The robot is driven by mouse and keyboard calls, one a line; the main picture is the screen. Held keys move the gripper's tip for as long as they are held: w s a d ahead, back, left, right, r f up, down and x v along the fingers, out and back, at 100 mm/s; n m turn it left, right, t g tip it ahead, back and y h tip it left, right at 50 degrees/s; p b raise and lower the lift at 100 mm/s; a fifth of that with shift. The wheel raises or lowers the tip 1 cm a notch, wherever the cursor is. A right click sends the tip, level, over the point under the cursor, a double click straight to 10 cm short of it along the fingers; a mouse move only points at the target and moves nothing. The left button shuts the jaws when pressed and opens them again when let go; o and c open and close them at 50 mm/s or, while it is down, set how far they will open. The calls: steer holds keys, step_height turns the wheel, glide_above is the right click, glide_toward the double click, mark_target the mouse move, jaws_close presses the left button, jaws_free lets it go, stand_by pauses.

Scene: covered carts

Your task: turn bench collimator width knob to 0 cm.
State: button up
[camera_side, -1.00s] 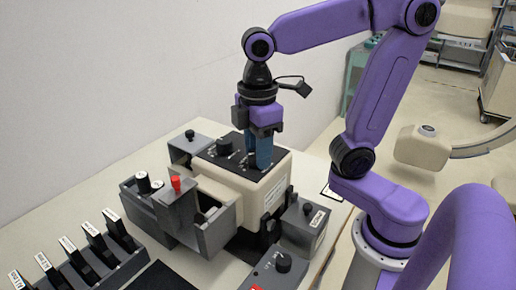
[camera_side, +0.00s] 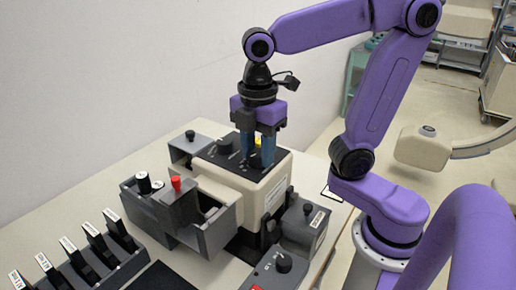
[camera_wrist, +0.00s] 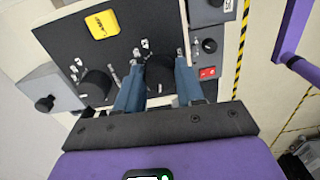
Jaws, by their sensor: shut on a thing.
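The beige bench collimator (camera_side: 272,186) has a black top panel (camera_wrist: 62,37) carrying two black knobs. My gripper (camera_side: 258,162) points down at the panel, its blue fingers shut on the right-hand knob. In the wrist view the fingertips (camera_wrist: 159,62) lie on either side of this dark knob (camera_wrist: 160,75), which is partly hidden between them. The other knob (camera_wrist: 96,84) stands free to the left and also shows in the side view (camera_side: 225,146). White scale marks surround the knobs, but they are too small to read.
A yellow lamp button (camera_wrist: 102,24) is on the same panel, close to the fingers. Grey boxes with small knobs flank the collimator (camera_side: 304,223). An open grey tray with a red-topped piece (camera_side: 176,183) stands in front, and labelled slabs (camera_side: 95,238) stand at lower left.

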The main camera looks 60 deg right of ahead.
steer(key=shift+r, duration=0.1)
steer(key=o, duration=1)
steer(key=shift+o, duration=0.2)
steer(key=shift+r, duration=0.1)
step_height(320, 180, up, 17)
stand_by(0.4)
steer(key=m+y, duration=0.1)
steer(key=m, duration=0.1)
glide_above(258, 153)
steer(key=s+a, duration=0.2)
step_height(258, 153, down, 8)
steer(key=s+f+m+y, duration=0.2)
steer(key=s+f+m, duration=0.2)
steer(key=s+f, duration=0.5)
steer(key=d+f+h, duration=0.1)
steer(key=d+f, duration=0.3)
steer(key=f, duration=0.1)
steer(key=d+f+n+h, duration=0.1)
steer(key=d+f, duration=0.1)
steer(key=f, duration=0.1)
steer(key=shift+s+f+h, duration=0.1)
steer(key=shift+s+h, duration=0.15)
steer(key=shift+h, duration=0.05)
steer(key=shift+d+f, duration=0.15)
steer(key=shift+d, duration=0.1)
